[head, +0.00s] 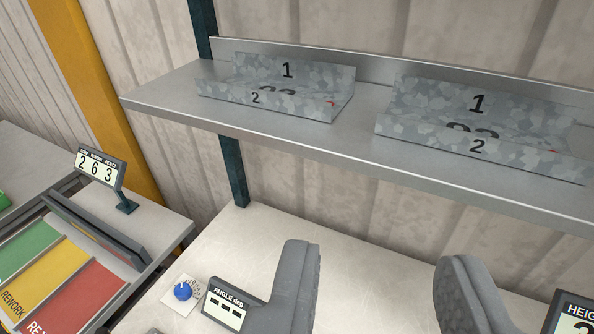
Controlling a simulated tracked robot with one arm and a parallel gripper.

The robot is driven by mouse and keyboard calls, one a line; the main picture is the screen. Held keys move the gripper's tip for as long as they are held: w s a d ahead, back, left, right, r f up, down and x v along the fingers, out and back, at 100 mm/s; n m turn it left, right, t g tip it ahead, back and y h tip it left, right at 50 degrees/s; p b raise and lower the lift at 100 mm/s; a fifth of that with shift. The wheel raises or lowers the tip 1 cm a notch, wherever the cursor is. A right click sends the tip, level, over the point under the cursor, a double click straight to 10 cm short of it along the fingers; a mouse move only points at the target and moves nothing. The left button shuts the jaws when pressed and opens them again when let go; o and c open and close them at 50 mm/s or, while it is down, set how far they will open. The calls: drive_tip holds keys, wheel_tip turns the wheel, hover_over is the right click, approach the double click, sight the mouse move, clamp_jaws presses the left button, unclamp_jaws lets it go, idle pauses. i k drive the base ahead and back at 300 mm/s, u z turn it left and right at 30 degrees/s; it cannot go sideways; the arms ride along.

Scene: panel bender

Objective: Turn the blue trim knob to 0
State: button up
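The blue trim knob (183,291) sits on a small pale square plate (170,302) at the bottom left of the bench top. Tiny markings ring its right side, too small to read, and I cannot tell its setting. Right beside it stands a dark display labelled "ANGLE deg" (226,305), showing dashes. My gripper (378,254) is open and empty, its two grey fingers wide apart over the bench. The knob is to the left of the left finger, apart from it. That finger overlaps the right edge of the angle display in the picture.
A metal shelf (180,98) crosses above the bench with two bent, numbered panels (285,90) (480,115). A "HEIGHT" display (575,318) is cut off at bottom right. At left are a counter reading 2 6 3 (97,166) and green, yellow and red trays (55,275).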

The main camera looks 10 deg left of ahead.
sight(183, 291)
drive_tip(key=k, duration=1.15)
drive_tip(key=u, duration=0.8)
drive_tip(key=i, duration=1.4)
drive_tip(key=z, duration=0.2)
